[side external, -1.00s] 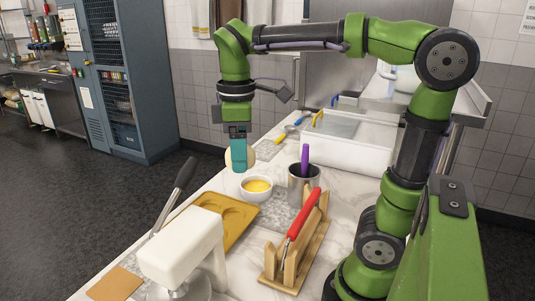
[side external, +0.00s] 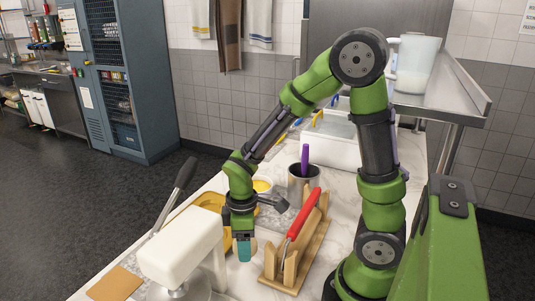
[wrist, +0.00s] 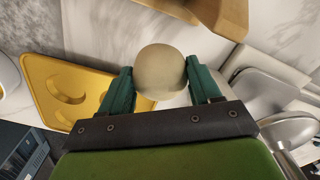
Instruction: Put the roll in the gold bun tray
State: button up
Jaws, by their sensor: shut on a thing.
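My gripper (side external: 244,249) is shut on a pale round roll (wrist: 160,72). In the wrist view the roll sits between the two teal fingers; in the side view only a sliver of it shows beside them. The gold bun tray (wrist: 62,88) has rounded hollows and lies to the left of the roll in the wrist view. In the side view the tray (side external: 212,200) is partly hidden behind my arm and the white mixer. My gripper is beside the tray, between it and the wooden rack, not over its hollows.
A wooden rack (side external: 300,258) with a red-handled tool (side external: 303,228) stands close to the right of my gripper. A white mixer (side external: 180,252) stands to the left.

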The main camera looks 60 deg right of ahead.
aim_at(246, 264)
jog(key=shift+f, duration=2.4)
jog(key=shift+f, duration=0.1)
jog(key=o, duration=1)
jog(key=shift+o, duration=0.2)
notch_tip(246, 264, up, 11)
jog(key=shift+w, duration=0.1)
jog(key=shift+o, duration=0.4)
jog(key=shift+r, duration=0.65)
